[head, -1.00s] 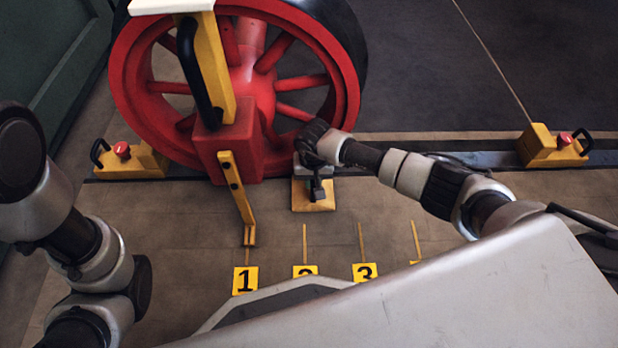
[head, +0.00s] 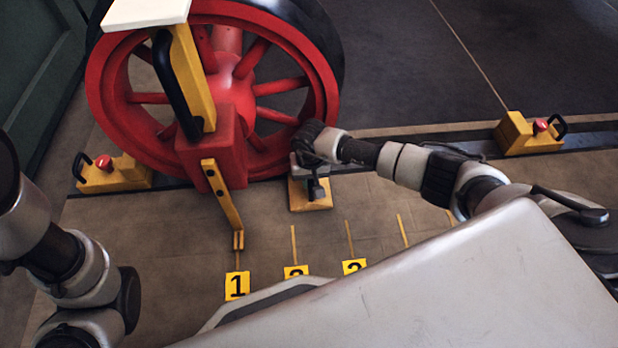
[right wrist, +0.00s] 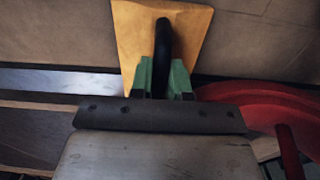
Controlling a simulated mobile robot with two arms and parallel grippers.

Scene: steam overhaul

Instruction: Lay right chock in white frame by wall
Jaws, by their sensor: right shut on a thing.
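My right gripper (head: 314,176) is shut on the black handle of a yellow chock (head: 318,205), to the right of the red wheel's lower part. In the right wrist view, the green fingertips (right wrist: 163,78) close on both sides of the handle, and the chock's yellow face (right wrist: 190,28) lies beyond them. The head view does not clearly show whether the chock touches the floor. I see no white frame by a wall in either view. My left arm is at the left edge, and its gripper is not in view.
The red spoked wheel (head: 240,72) stands behind the chock. Yellow blocks with red buttons stand on the rail at left (head: 120,175) and right (head: 530,138). A yellow arm (head: 222,198) hangs before the wheel. Floor plates, including number 1 (head: 237,286), lie in front. A green wall (head: 35,80) is far left.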

